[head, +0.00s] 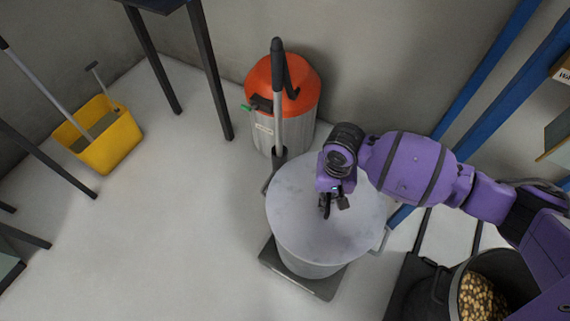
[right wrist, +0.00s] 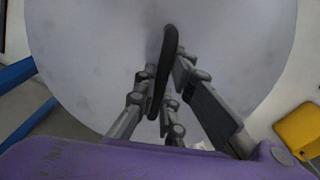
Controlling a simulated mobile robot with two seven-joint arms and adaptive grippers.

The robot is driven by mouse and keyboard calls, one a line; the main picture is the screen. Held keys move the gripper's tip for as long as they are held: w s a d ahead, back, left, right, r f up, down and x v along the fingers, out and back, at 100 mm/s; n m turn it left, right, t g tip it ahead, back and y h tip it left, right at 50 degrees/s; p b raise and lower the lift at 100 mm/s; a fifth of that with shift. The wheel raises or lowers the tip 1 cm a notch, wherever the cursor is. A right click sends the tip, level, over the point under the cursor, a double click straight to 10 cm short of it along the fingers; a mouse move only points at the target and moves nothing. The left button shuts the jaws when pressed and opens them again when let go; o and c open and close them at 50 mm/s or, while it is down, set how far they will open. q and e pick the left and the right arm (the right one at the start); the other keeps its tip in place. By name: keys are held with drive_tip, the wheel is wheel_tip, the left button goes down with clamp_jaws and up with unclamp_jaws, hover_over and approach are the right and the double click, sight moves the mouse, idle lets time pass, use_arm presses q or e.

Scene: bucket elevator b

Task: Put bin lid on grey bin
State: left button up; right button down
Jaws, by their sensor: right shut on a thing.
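The bin lid (head: 295,215) is a round, pale grey disc seen from above, over the mouth of the grey bin (head: 310,266). It looks roughly level and lined up with the bin's rim; whether it touches all round I cannot tell. My right gripper (head: 335,200) is above the lid's middle, its jaws shut on the lid's black handle. In the right wrist view, the black handle (right wrist: 168,50) lies between the fingers (right wrist: 165,85), and the lid (right wrist: 90,60) fills most of the picture. The bin's inside is hidden. My left gripper is not in view.
The bin stands on a dark flat base (head: 325,290). An orange-topped canister (head: 290,85) and an upright grey handle stand close behind. A black bucket of brown pieces (head: 485,295) is at lower right, a yellow mop bucket (head: 110,140) at left.

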drive_tip(key=c, duration=1.8)
unclamp_jaws()
drive_tip(key=shift+f, duration=0.1)
drive_tip(key=shift+o, duration=0.2)
